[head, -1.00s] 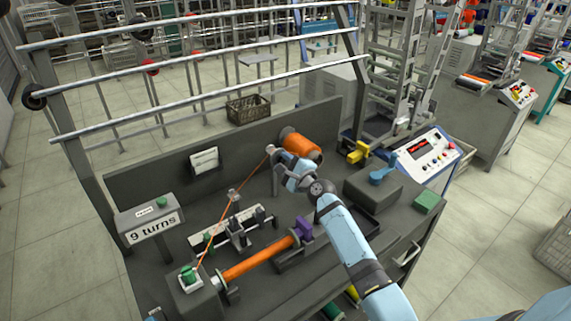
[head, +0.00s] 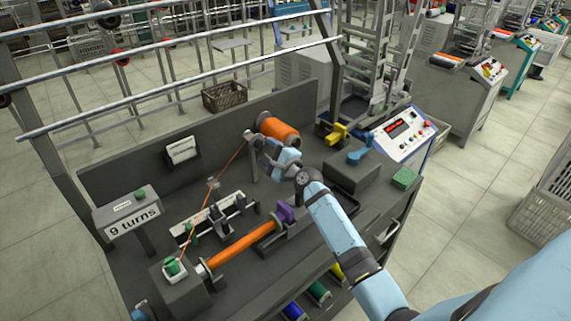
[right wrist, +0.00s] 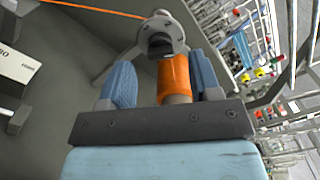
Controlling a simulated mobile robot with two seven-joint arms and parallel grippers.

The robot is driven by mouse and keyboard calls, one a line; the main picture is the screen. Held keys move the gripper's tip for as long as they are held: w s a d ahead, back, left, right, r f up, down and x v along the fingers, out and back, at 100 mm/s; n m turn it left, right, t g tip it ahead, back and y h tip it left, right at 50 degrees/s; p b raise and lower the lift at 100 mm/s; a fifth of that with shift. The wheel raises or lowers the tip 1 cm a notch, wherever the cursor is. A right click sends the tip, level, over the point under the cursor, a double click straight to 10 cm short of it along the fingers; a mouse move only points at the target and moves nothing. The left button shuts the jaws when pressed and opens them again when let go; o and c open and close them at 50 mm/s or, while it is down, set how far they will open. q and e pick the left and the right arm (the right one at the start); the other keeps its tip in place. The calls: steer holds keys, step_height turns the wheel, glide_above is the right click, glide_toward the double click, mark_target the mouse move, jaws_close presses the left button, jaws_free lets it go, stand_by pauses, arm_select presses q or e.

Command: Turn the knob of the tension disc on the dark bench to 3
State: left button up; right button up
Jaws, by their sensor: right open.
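The tension disc (head: 249,136) stands on a post on the dark bench (head: 120,285), left of the orange spool (head: 279,130). In the right wrist view the round grey disc with its dark knob (right wrist: 161,38) is just beyond my fingertips, and orange thread runs to it from the left. The number on the knob cannot be read. My right gripper (head: 264,146) is open beside the disc. Its two blue pads (right wrist: 165,80) are apart, and the orange spool (right wrist: 174,75) shows in the gap, behind.
A dark grey box (head: 351,183) is at the right. Taut thread (head: 228,165) crosses the bench's left half.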

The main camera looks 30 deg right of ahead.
steer(key=s+d, duration=0.1)
steer(key=s, duration=1)
steer(key=shift+d, duration=0.25)
